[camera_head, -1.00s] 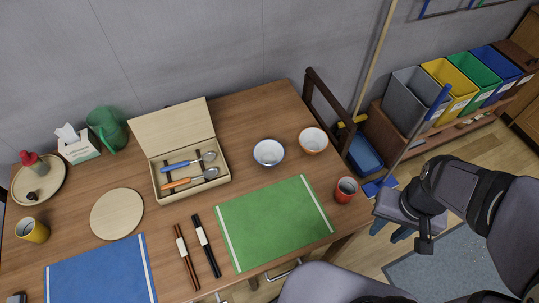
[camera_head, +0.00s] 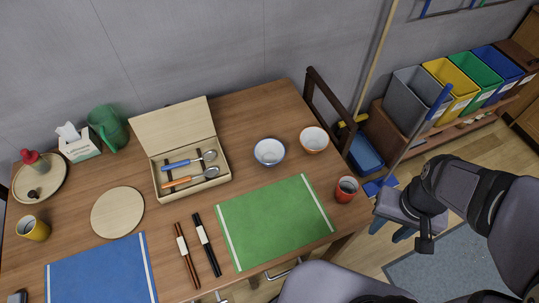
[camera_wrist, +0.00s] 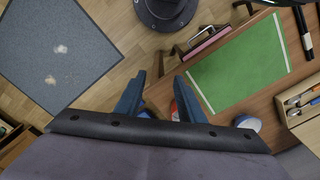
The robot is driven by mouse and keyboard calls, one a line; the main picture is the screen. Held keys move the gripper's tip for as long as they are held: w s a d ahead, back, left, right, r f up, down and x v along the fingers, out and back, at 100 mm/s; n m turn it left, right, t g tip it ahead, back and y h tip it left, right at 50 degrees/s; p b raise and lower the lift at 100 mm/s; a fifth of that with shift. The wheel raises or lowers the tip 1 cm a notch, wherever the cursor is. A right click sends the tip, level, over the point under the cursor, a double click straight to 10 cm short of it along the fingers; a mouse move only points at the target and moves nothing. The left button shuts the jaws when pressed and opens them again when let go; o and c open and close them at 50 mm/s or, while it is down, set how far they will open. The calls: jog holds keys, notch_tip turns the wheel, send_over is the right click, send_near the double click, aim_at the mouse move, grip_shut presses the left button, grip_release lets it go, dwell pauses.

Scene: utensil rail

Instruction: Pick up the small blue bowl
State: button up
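The small blue bowl (camera_head: 269,152), white inside with a blue rim, stands upright on the table behind the green mat. Part of it shows at the lower right in the wrist view (camera_wrist: 248,122). My gripper (camera_wrist: 160,92) is open, with its two dark blue fingers wide apart and nothing held. In the head view my gripper (camera_head: 391,231) is off the table's right edge, well to the right of the bowl and nearer the camera.
An orange-rimmed bowl (camera_head: 313,139) stands right of the blue one. A red cup (camera_head: 346,189) is by the table's right edge. The green mat (camera_head: 274,221) lies in front, and a cutlery box (camera_head: 190,163) stands left. A chair back (camera_head: 330,110) rises behind the right edge.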

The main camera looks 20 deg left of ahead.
jog(key=w+a+f+n+t+y+b, duration=0.2)
jog(key=w+a+f+t, duration=0.15)
jog(key=w+a, duration=0.7)
jog(key=w+a+f+n+t+y+b, duration=0.2)
jog(key=w+a+f+t+b, duration=0.3)
jog(key=a, duration=1.1)
jog(key=a+f+t, duration=0.1)
jog(key=a+f, duration=0.2)
jog(key=a, duration=0.8)
jog(key=s+f+t, duration=0.1)
jog(key=s+a+f+t+h+b, duration=0.1)
jog(key=s, duration=0.1)
jog(key=s+a+f+n+t+h+b, duration=0.1)
jog(key=s, duration=0.1)
jog(key=shift+s+a+t, duration=0.25)
jog(key=shift+t, duration=0.1)
jog(key=shift+s+t+h, duration=0.3)
jog(key=shift+s+h, duration=0.1)
jog(key=shift+s, duration=0.15)
send_near(262, 147)
jog(key=shift+w+f, duration=0.2)
jog(key=shift+w, duration=0.3)
jog(key=shift+w, duration=0.1)
jog(key=shift+p+x, duration=0.5)
jog(key=shift+x, duration=2.4)
